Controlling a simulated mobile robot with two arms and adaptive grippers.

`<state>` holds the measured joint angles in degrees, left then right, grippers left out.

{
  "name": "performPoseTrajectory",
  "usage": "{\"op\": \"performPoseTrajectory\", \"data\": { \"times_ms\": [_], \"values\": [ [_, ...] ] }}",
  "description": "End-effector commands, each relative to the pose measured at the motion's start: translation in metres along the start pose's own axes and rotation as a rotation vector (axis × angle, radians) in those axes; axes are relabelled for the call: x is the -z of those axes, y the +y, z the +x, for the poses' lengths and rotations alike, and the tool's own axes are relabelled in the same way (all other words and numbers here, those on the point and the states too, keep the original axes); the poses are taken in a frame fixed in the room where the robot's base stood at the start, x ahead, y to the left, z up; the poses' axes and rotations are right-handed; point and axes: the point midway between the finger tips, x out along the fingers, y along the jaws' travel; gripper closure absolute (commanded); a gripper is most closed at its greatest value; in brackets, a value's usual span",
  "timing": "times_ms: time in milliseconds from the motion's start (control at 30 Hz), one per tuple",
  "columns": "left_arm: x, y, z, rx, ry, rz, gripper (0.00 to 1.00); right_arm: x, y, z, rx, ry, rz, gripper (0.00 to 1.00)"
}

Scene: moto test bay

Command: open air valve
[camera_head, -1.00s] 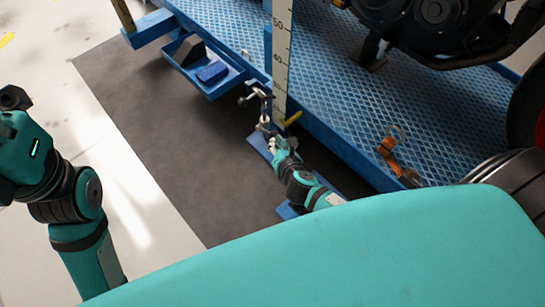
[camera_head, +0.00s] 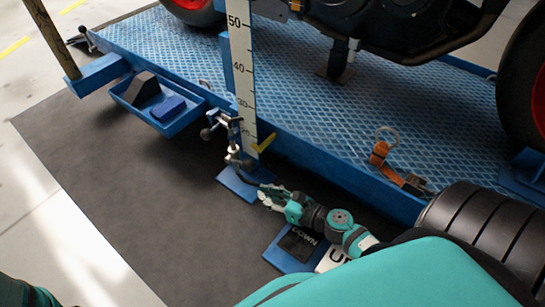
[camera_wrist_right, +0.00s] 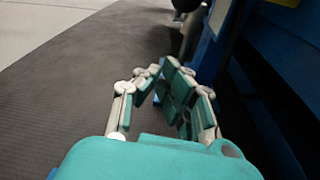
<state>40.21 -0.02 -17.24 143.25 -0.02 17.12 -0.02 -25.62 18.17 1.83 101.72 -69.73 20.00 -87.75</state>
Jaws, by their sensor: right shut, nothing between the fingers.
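A yellow lever (camera_head: 264,144), which looks like the air valve's handle, sticks out at the foot of the white measuring scale, beside the blue platform edge. Metal fittings (camera_head: 237,160) stand just left of it. My right gripper (camera_head: 265,194) is below the lever in the head view, apart from it. In the right wrist view the fingers of this gripper (camera_wrist_right: 165,66) come together at the tips with nothing between them. The lever cannot be made out there. Only a teal bit of my left arm shows at the lower left; its gripper is out of view.
The blue lift platform (camera_head: 330,115) carries a motorcycle (camera_head: 380,30). A blue tray (camera_head: 180,125) hangs on its side. An orange strap (camera_head: 380,152) lies on the platform edge. A DOWN pedal plate (camera_head: 298,243) lies under my right arm. Dark mat floor (camera_head: 110,190) is clear on the left.

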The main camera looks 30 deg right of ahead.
Motion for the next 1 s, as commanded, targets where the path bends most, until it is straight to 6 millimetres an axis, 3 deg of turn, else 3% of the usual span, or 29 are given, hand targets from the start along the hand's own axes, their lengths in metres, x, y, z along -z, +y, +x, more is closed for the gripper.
{"op": "performPoseTrajectory", "data": {
  "times_ms": [267,300,500,1000],
  "values": [
    [-0.002,-0.001,0.004,0.000,0.000,0.000,0.60,-0.003,0.000,0.061,0.001,-0.003,0.001,1.00],
    [-0.006,-0.004,0.018,0.000,-0.001,0.000,0.60,-0.016,0.001,0.053,0.002,0.000,0.000,1.00],
    [-0.011,-0.007,0.035,-0.001,0.003,0.000,0.60,-0.034,0.001,0.045,0.001,0.001,0.001,1.00],
    [-0.013,-0.008,0.037,0.000,0.001,0.000,0.60,-0.037,0.000,0.043,0.001,0.001,0.002,1.00]
  ]
}}
